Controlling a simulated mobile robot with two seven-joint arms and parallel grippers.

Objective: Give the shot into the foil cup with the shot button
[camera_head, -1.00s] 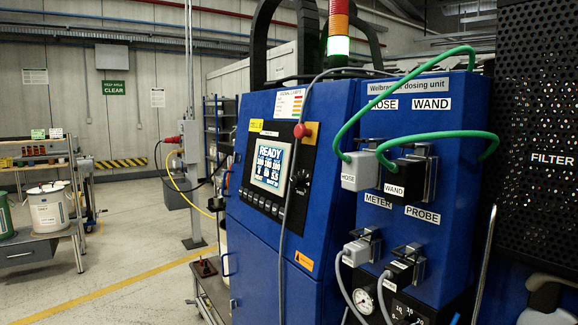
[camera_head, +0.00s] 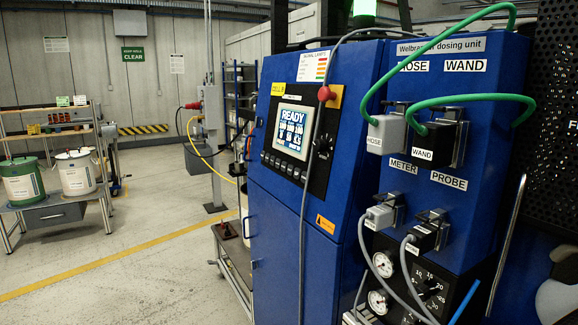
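The blue Welbrann dosing unit (camera_head: 345,180) fills the middle and right of the head view. Its tilted panel has a lit screen (camera_head: 294,126) reading READY, with a row of small buttons (camera_head: 283,164) below it. A red knob-like part (camera_head: 326,93) sits at the panel's upper right. I cannot tell which control is the shot button. No foil cup can be made out. Neither of my grippers is in view.
Green hoses (camera_head: 450,98) and grey cables (camera_head: 408,270) hang in front of the unit's right side. A low cart (camera_head: 232,262) stands at its left. A bench with a green drum (camera_head: 22,182) and a white drum (camera_head: 76,174) is at far left.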

